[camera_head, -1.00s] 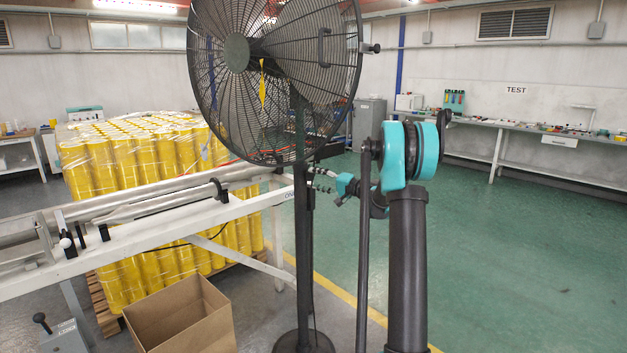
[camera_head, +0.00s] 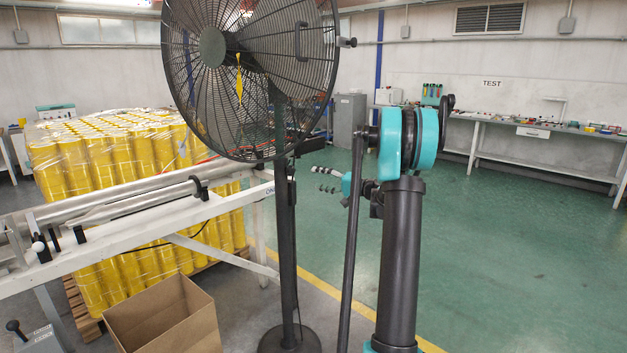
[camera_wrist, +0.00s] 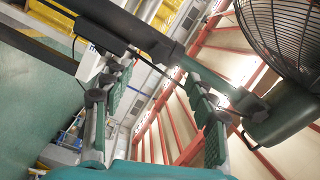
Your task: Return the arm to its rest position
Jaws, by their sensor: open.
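My gripper (camera_head: 326,179) shows small in the head view, between the fan pole and my upright dark arm link. Its fingers point left and stand apart with nothing between them. Part of my wrist is hidden behind my own arm. In the wrist view my gripper (camera_wrist: 158,97) shows two teal, padded fingers spread wide and empty, tilted towards the ceiling. My arm is folded, with its teal elbow high at the right.
A black pedestal fan (camera_head: 285,240) stands just left of my arm; its cage (camera_wrist: 285,35) shows in the wrist view. A white machine frame (camera_head: 150,220), pallet of yellow rolls (camera_head: 110,160) and open cardboard box (camera_head: 170,320) lie left. Green floor (camera_head: 520,260) is clear at right.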

